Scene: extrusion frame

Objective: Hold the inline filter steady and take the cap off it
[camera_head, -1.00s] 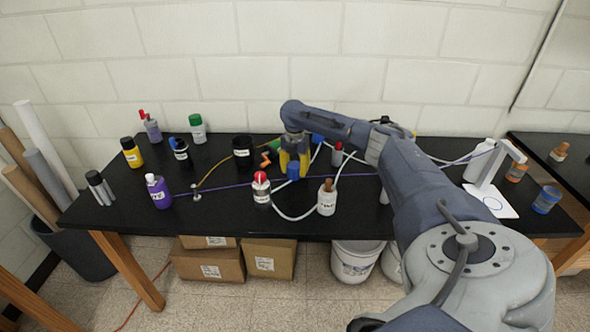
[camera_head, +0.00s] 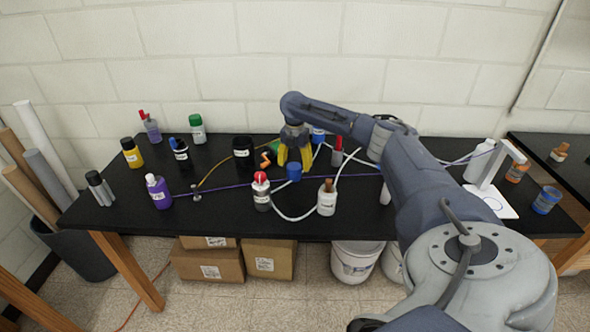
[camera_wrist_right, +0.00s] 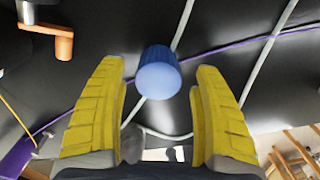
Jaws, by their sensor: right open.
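A blue ribbed cylindrical cap (camera_head: 293,172) shows on the black table near its middle, close to a white tube. In the right wrist view the blue cap (camera_wrist_right: 159,72) lies ahead between the yellow fingers, with the white tube running out past it on both sides. The filter body under it is hidden, so I cannot tell how the cap sits. My right gripper (camera_head: 294,166) points down behind and above the cap in the head view. Its fingers are spread in the right wrist view (camera_wrist_right: 162,73), with nothing gripped. My left gripper is in neither view.
A red-capped bottle (camera_head: 261,192) and a white bottle with a brown top (camera_head: 327,197) stand in front of the cap. An orange crank-like part (camera_head: 265,160) and a black container (camera_head: 243,152) are to its left. A purple line (camera_head: 225,188) crosses the table.

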